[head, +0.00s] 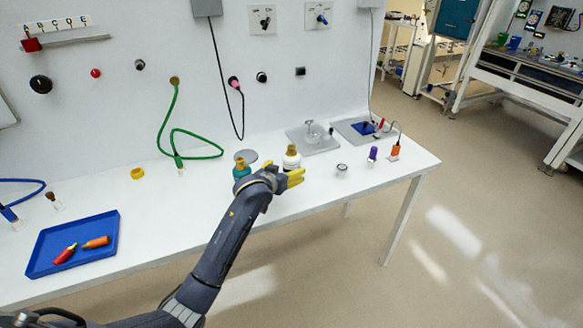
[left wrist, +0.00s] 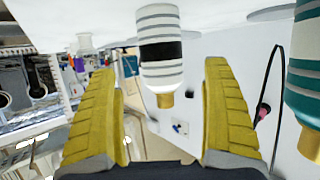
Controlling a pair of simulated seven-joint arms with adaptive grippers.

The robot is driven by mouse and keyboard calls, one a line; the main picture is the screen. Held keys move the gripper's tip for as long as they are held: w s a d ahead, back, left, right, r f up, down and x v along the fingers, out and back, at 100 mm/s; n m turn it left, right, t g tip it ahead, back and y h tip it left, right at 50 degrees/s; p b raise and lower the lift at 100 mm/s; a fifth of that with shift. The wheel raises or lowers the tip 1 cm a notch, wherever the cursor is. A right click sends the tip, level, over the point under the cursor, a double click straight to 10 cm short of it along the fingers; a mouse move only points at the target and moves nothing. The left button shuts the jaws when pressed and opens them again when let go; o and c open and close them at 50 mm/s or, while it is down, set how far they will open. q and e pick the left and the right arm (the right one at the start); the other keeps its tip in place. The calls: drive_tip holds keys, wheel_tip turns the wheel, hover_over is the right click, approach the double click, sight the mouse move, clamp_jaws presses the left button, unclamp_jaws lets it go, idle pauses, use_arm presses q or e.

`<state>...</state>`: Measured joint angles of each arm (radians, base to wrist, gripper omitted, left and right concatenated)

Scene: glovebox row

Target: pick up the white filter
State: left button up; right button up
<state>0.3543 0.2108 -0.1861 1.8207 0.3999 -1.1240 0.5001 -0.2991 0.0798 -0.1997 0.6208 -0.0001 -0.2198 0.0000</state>
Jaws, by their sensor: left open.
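The white filter (head: 291,160) stands upright on the white bench, a ringed cylinder with a dark band and a brass-coloured top. In the left wrist view the white filter (left wrist: 161,50) appears upside down, between the two yellow fingers, with a clear gap on each side. My left gripper (head: 283,174) is open and empty, close in front of the filter. In the head view it hides the filter's lower part. A teal filter (head: 241,170) with a similar top stands just to the left, and in the left wrist view it shows at the right edge (left wrist: 303,85). My right gripper is not in view.
A grey disc (head: 246,156) lies behind the teal filter. A small clear jar (head: 341,170), a purple-topped item (head: 373,154) and an orange item (head: 395,151) stand to the right. A blue tray (head: 45,267) is at the left. A green hose (head: 172,120) hangs from the wall.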

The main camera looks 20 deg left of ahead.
sight(291, 165)
use_arm(q)
drive_tip(key=shift+x, duration=3.6)
drive_tip(key=shift+w+a+r, duration=0.1)
drive_tip(key=shift+r, duration=0.05)
drive_tip(key=shift+c, duration=0.2)
drive_tip(key=c, duration=1.4)
